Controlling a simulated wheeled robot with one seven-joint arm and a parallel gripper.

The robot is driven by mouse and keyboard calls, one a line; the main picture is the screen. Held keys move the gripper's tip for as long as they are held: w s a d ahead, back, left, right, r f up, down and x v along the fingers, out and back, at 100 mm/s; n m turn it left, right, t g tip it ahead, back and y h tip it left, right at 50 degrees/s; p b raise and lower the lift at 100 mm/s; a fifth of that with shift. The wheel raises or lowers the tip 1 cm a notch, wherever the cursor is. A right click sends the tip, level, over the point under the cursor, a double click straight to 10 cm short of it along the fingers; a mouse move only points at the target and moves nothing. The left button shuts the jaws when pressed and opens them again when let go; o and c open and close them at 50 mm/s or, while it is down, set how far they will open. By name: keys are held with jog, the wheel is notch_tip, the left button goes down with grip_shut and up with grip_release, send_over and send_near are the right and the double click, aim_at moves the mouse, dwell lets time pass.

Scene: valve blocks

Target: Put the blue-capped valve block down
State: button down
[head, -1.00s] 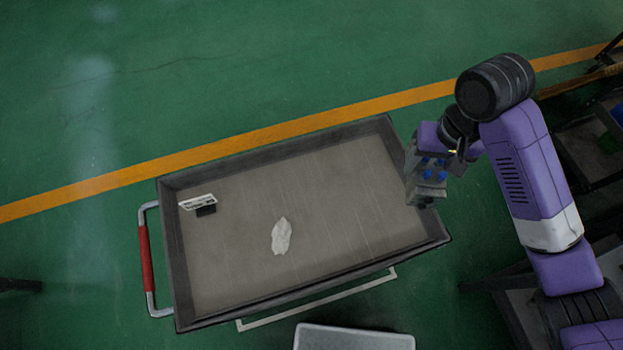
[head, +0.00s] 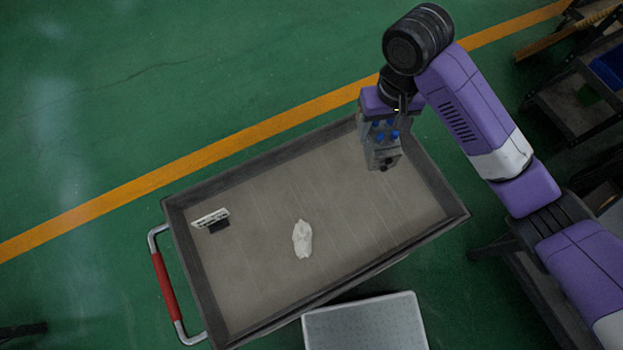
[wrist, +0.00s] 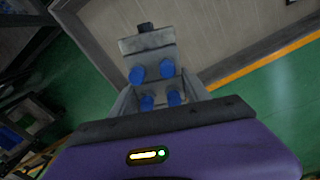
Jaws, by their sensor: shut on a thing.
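The blue-capped valve block (head: 381,150) is a grey metal block with several blue caps. My gripper (head: 385,124) is shut on it and holds it over the right back part of the cart tray (head: 330,290). In the wrist view the valve block (wrist: 152,62) sticks out between the fingers of my gripper (wrist: 160,98), caps facing the camera. The cart tray's grey floor (wrist: 215,30) shows beyond it. I cannot tell how high the block is above the tray floor.
A crumpled white cloth (head: 302,239) lies mid-tray. A small white sign with a black base (head: 212,220) stands at the tray's left. The tray has raised walls and a red handle (head: 165,288). A light grey bin (head: 366,322) is in front. Most of the tray floor is clear.

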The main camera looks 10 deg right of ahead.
notch_tip(320, 180, down, 12)
jog(key=s+b, duration=0.1)
jog(key=b, duration=0.7)
notch_tip(320, 180, up, 10)
jog(key=r+n+p, duration=0.1)
jog(key=n+p, duration=0.5)
jog(key=n, duration=1.2)
send_over(360, 177)
jog(key=shift+f, duration=0.25)
jog(key=r+n, duration=0.1)
jog(key=r+n+p, duration=0.1)
jog(key=n, duration=0.1)
jog(key=shift+w+n, duration=0.1)
jog(key=shift+n, duration=0.2)
jog(key=shift+f+b, duration=1.35)
jog(key=shift+f, duration=8.7)
jog(key=shift+f, duration=0.1)
jog(key=c, duration=0.5)
grip_release()
jog(key=shift+f, duration=0.1)
